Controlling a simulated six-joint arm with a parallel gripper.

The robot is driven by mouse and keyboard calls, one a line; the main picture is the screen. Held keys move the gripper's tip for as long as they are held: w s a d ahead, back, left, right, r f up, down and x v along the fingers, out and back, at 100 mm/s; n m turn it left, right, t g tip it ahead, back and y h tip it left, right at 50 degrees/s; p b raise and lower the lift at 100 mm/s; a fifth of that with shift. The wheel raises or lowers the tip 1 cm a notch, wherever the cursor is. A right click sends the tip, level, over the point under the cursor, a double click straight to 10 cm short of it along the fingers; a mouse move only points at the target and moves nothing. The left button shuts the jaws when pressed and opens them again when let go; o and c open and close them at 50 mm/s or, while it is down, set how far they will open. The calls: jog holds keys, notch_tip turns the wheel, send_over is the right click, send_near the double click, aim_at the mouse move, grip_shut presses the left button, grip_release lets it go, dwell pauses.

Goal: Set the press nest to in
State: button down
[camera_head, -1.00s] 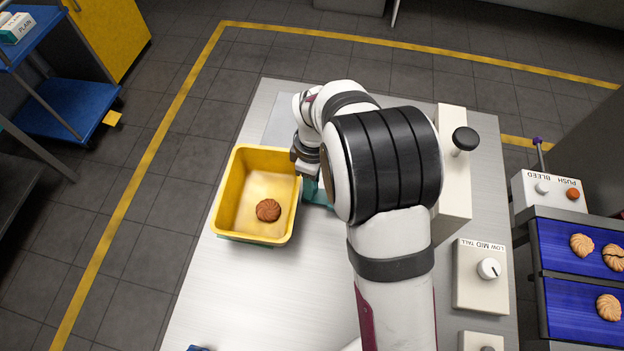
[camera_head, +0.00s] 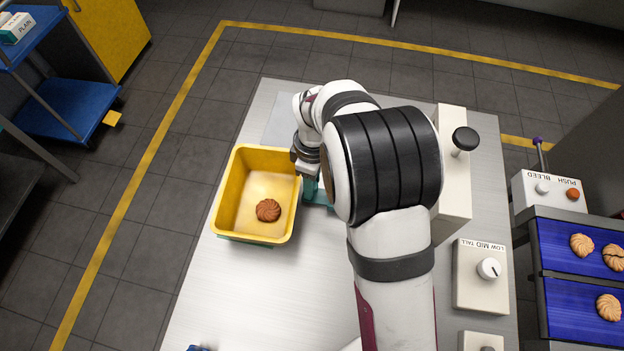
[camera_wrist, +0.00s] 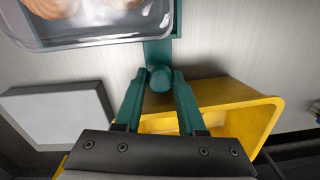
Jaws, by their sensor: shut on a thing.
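The press nest shows in the wrist view as a teal slide (camera_wrist: 158,50) with a round teal knob (camera_wrist: 160,77) at its near end. My gripper (camera_wrist: 160,80) is shut on this knob, one teal finger on each side. A clear tray (camera_wrist: 95,38) with biscuits in it sits at the slide's far end, partly cut off by the picture edge. In the head view only a small teal part of the nest (camera_head: 318,197) shows beside my wrist. My arm hides the rest of it there, and the fingertips too.
A yellow bin (camera_head: 226,200) with one brown biscuit (camera_head: 268,210) stands close left of my gripper. A pale press housing with a black knob (camera_head: 465,139) stands right of my arm. A LOW/MID/TALL dial box (camera_head: 470,290) is at the right.

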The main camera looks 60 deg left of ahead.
jog(key=w+d, duration=1.1)
jog(key=shift+w+d, duration=0.35)
jog(key=shift+w, duration=0.05)
jog(key=c, duration=0.5)
grip_release()
jog(key=shift+r, duration=0.1)
notch_tip(320, 180, up, 16)
jog(key=shift+w+a, duration=0.2)
